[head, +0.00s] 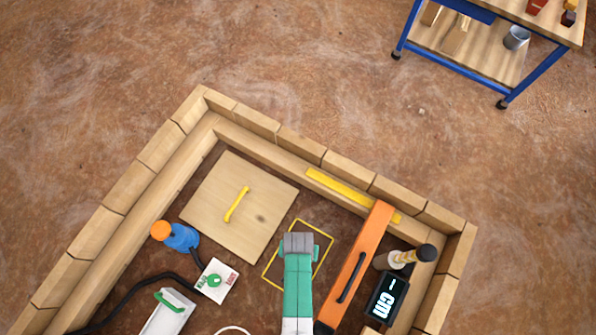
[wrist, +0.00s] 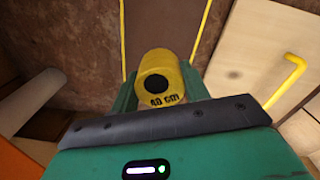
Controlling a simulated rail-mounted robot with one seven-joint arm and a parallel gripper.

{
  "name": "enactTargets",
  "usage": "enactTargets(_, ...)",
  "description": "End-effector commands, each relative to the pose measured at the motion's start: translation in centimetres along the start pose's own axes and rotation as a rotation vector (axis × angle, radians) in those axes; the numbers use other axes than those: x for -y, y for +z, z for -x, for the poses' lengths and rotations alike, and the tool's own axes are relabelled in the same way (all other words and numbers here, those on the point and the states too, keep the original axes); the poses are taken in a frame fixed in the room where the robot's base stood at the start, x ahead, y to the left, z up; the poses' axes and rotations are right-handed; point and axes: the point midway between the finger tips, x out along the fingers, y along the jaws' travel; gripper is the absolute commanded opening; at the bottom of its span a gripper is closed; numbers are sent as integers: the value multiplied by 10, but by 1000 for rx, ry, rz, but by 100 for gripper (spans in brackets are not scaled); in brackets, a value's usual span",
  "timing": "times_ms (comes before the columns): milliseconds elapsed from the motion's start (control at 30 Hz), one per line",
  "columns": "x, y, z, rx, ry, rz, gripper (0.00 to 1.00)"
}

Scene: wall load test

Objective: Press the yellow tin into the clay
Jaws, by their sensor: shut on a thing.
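My gripper (head: 299,246) is over the yellow-outlined rectangle (head: 316,229) on the brown ground inside the wooden frame. In the wrist view my gripper (wrist: 162,92) is shut on the yellow tin (wrist: 150,62), which has a dark round spot on its end and dark lettering on its side. The tin is between the two green fingers. The head view hides the tin behind my gripper. The outline's yellow lines run on either side of the tin in the wrist view. I cannot tell whether the tin touches the clay.
A wooden board (head: 215,205) with a yellow handle lies left of the outline. An orange bar (head: 358,262) with a black handle lies right. A black "cm" display (head: 387,298), blue bottle (head: 184,238) and small card (head: 217,281) are nearby. Timber walls (head: 300,146) enclose the pit.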

Motion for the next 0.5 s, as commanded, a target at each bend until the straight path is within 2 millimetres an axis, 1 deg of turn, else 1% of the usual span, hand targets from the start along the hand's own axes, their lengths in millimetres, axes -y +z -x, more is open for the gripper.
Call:
enactTargets(33,0,2,-3,0,0,-1,9)
enactTargets(267,-1,3,-7,0,0,-2,9)
enactTargets(367,0,3,-15,0,0,-2,9)
enactTargets(500,0,3,-33,0,0,-2,9)
